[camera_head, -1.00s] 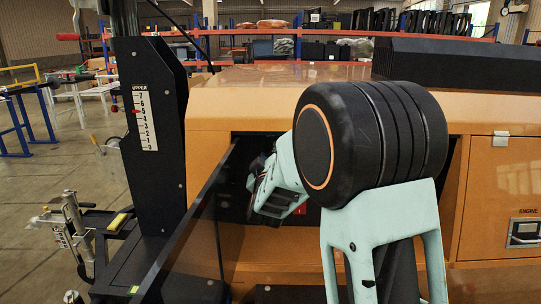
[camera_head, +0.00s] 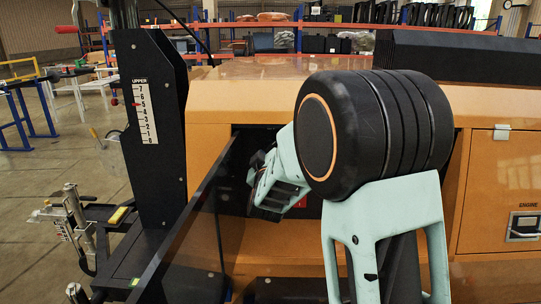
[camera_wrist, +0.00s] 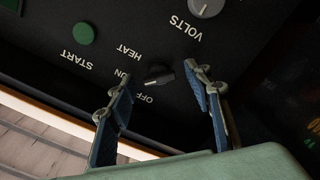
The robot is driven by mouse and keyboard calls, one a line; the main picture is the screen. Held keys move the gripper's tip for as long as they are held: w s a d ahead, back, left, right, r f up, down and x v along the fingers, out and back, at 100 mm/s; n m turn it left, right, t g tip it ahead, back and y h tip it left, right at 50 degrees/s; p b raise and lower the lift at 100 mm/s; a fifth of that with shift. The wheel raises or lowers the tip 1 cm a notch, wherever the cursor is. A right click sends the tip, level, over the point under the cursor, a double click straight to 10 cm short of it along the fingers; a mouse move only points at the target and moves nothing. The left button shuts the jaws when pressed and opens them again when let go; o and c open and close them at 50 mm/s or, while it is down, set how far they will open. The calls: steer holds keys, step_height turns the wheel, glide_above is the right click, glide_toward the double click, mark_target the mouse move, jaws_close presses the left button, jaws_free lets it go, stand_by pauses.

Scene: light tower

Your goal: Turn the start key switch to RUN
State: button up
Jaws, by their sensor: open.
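The start key switch (camera_wrist: 158,75) shows in the wrist view as a small dark knob on a black panel. The words OFF, a partly covered "UN", HEAT and START are printed around and to the left of it. My gripper (camera_wrist: 161,82) is open, with one finger on each side of the knob and a gap on both sides. I cannot tell how far the fingertips are from the panel. In the head view my gripper (camera_head: 272,190) is inside the panel recess, and the switch is hidden.
A green button (camera_wrist: 84,33) sits beside the START label, and a grey VOLTS knob (camera_wrist: 206,7) is at the top edge. In the head view an open dark door panel (camera_head: 190,225) stands just left of my arm. The orange housing (camera_head: 270,92) surrounds the recess.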

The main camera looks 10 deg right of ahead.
steer(key=s+a, duration=0.2)
steer(key=s, duration=0.9)
steer(key=shift+s+a, duration=0.15)
